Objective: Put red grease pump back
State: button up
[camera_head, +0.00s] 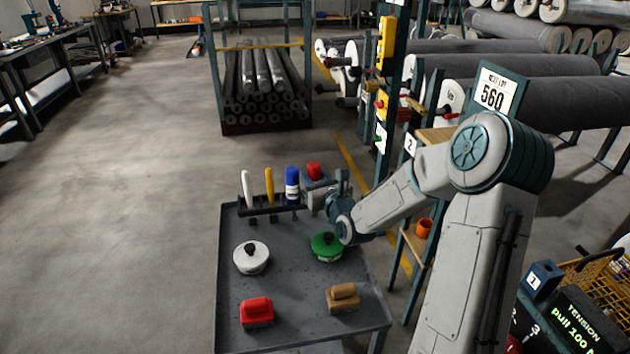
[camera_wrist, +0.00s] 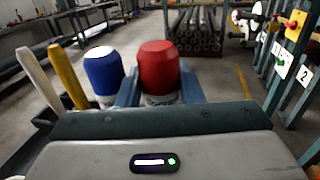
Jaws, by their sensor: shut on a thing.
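The red grease pump (camera_head: 314,171) is upright at the back right of the grey cart, beside a blue pump (camera_head: 292,182). My gripper (camera_head: 318,182) is shut on it. In the wrist view the red pump (camera_wrist: 158,68) stands between the two blue fingers, with the blue pump (camera_wrist: 103,74) close on its left. The dark rack (camera_head: 268,209) runs along the cart's back edge and holds the upright tools. The red pump's lower end is hidden, so I cannot tell whether it touches the rack or cart.
White (camera_head: 247,188) and yellow (camera_head: 269,186) handles stand left of the blue pump. The cart top (camera_head: 290,285) carries a white round pot (camera_head: 251,257), a green one (camera_head: 326,246), a red block (camera_head: 257,311) and a tan block (camera_head: 343,297). A teal post (camera_head: 390,90) stands behind right.

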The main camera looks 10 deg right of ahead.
jog(key=o, duration=0.7)
jog(key=shift+f, duration=0.25)
jog(key=shift+r, duration=0.2)
jog(key=p+v, duration=0.1)
jog(key=v, duration=1.1)
jog(key=shift+a+f, duration=0.1)
